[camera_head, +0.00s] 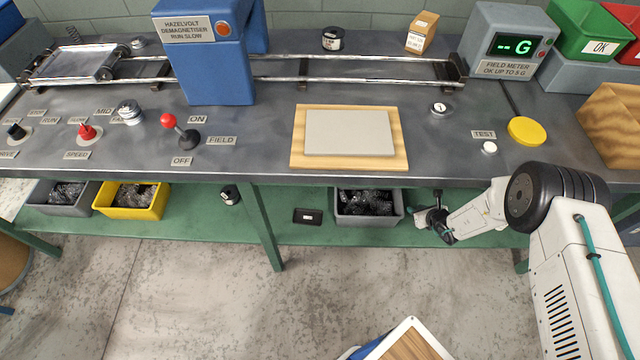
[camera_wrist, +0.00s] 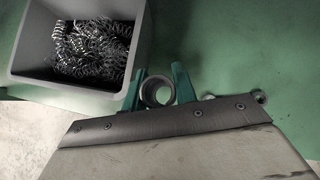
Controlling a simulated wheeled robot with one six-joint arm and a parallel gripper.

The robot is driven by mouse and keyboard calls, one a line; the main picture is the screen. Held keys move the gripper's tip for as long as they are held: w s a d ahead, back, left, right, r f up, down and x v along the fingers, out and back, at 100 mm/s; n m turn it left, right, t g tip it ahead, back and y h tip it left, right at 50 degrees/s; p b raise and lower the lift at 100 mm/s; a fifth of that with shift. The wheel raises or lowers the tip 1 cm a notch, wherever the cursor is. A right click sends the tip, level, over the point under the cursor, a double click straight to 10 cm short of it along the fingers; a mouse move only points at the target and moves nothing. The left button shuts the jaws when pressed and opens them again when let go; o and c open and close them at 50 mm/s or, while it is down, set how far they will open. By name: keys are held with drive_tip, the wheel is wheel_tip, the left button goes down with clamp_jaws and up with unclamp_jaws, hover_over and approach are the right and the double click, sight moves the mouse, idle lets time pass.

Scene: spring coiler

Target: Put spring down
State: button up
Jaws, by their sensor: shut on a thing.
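My gripper (camera_head: 432,220) is low at the right, in front of the green lower shelf and just right of a grey bin. In the wrist view its two green fingers (camera_wrist: 158,90) are shut on a small round coil, seen end-on, which looks like the spring (camera_wrist: 148,94). The spring is held over the green shelf (camera_wrist: 215,45); I cannot tell how far above it. In the camera_head view I cannot make the spring out clearly at the gripper.
A grey bin (camera_head: 342,213) of dark springs stands beside my gripper; a grey bin also fills the wrist view's upper left (camera_wrist: 137,62). The bench above carries a pale pad (camera_head: 350,132) on a wooden board (camera_head: 300,158), a blue demagnetiser (camera_head: 205,75) and a field meter (camera_head: 490,30).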

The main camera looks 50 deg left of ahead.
drive_tip(key=f, duration=0.9)
drive_tip(key=shift+w+a+f, duration=0.2)
drive_tip(key=shift+w+f, duration=0.05)
drive_tip(key=shift+f, duration=0.2)
drive_tip(key=o, duration=1)
drive_tip(key=shift+r, duration=0.1)
drive_tip(key=shift+d+r, duration=0.1)
drive_tip(key=shift+r, duration=0.1)
drive_tip(key=v, duration=1.1)
drive_tip(key=shift+s+d+r, duration=0.1)
drive_tip(key=shift+d+r, duration=0.2)
